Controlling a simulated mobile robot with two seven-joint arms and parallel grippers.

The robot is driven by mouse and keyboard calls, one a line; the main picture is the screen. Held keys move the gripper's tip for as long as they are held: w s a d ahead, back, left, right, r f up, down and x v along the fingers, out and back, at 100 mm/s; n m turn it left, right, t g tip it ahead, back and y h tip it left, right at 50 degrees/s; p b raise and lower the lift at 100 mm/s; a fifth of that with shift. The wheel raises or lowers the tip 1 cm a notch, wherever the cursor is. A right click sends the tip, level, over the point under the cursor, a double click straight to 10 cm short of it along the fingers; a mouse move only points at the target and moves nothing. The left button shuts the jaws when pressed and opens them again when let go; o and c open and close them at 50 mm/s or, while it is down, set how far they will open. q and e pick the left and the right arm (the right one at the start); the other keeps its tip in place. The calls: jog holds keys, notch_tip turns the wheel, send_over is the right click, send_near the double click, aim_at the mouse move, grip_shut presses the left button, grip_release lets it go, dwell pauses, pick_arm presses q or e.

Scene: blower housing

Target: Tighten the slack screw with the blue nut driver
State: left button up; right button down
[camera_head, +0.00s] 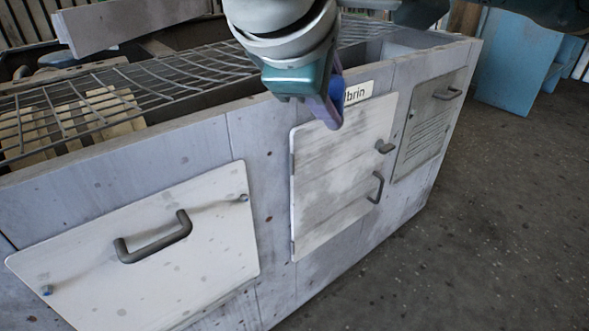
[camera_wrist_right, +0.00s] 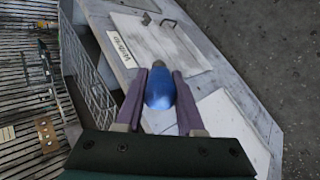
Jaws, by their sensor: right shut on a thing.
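My right gripper (camera_head: 334,108) hangs in front of the housing's upper edge, above the middle door. Its purple fingers are shut on the blue nut driver (camera_head: 336,88). In the right wrist view the driver's rounded blue handle (camera_wrist_right: 160,88) sits between the two fingers (camera_wrist_right: 159,98), with a grey end beyond it. The pale left panel (camera_head: 185,265) has a screw (camera_head: 243,198) at its upper right and another screw (camera_head: 47,290) at its lower left. Both are small, and I cannot tell which one is slack. The driver is well apart from both. My left gripper is not in view.
The grey blower housing (camera_head: 100,190) has a wire grid (camera_head: 180,75) on top. The middle door (camera_head: 335,190) and left panel have protruding handles. A smaller panel (camera_head: 430,125) is at the right. A blue cabinet (camera_head: 515,65) stands behind; the floor (camera_head: 490,240) at right is clear.

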jog(key=s+a+f+n+t+y+b, duration=0.2)
jog(key=f+n+t+y+b, duration=0.3)
jog(key=f+b, duration=0.7)
jog(key=s+a+f+n+t+y+b, duration=0.1)
jog(key=f+n+t+y+b, duration=0.3)
jog(key=f+y+b, duration=0.6)
jog(key=shift+w+a+f+n+g+h+b, duration=0.15)
jog(key=shift+w+a+f+h+b, duration=0.2)
jog(key=shift+w+a+b, duration=0.35)
jog(key=shift+w+a+f+n+g+h+b, duration=0.1)
jog(key=shift+w+a+f+g+h+b, duration=0.15)
jog(key=shift+w+a+h+b, duration=0.35)
jog(key=shift+w+a+f+n+g+h+b, duration=0.1)
jog(key=shift+w+a+f+h+b, duration=0.3)
jog(key=shift+w+b, duration=0.5)
jog(key=shift+r, duration=0.1)
jog(key=shift+w, duration=0.15)
jog(key=shift+p, duration=0.3)
